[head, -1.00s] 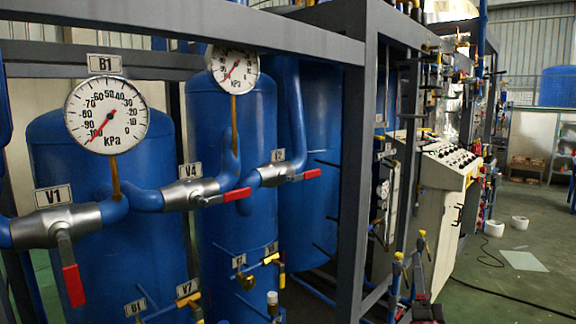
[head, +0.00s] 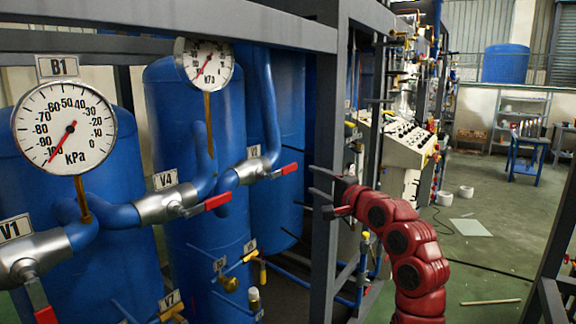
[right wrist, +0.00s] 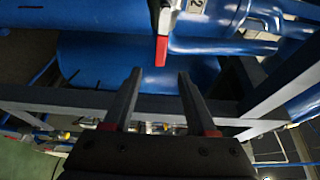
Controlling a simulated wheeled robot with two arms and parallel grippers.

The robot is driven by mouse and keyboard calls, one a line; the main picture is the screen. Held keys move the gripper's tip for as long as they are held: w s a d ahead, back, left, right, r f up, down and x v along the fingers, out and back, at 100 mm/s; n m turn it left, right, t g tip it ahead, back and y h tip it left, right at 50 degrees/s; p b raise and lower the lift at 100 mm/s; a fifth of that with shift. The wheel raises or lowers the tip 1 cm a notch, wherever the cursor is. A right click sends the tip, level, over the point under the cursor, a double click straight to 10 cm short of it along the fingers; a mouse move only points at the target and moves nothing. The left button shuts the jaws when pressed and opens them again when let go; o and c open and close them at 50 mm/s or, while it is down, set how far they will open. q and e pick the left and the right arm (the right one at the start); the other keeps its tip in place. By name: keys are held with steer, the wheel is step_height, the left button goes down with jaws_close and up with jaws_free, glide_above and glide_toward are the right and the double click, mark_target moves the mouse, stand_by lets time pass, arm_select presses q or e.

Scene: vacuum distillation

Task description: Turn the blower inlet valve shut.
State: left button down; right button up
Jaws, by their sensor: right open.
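Several pipe valves with red lever handles show in the head view. The V1 valve (head: 28,258) is at the left edge with its handle pointing down. The V4 valve (head: 168,203) and a valve farther back (head: 255,167) have handles pointing right. I cannot tell which is the blower inlet valve. My right gripper (head: 311,180) is by the grey frame post, right of the farther valve's handle and apart from it. In the right wrist view my right gripper (right wrist: 160,75) is open and empty, with a red handle (right wrist: 161,50) just beyond its fingertips. My left gripper is not in view.
Grey frame beams and a post (head: 325,130) stand close to my right arm. Blue tanks (head: 180,110) stand behind the pipes. Pressure gauge B1 (head: 64,128) is at the left. A control panel (head: 408,140) stands beyond the post. Open floor lies to the right.

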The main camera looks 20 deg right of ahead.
mark_target(291, 169)
steer(key=p+x, duration=0.3)
steer(key=x, duration=0.7)
steer(key=shift+w+a+r, duration=0.1)
steer(key=shift+w+r, duration=0.05)
steer(key=shift+w, duration=0.25)
steer(key=shift+x, duration=0.8)
steer(key=shift+f, duration=0.2)
jaws_close()
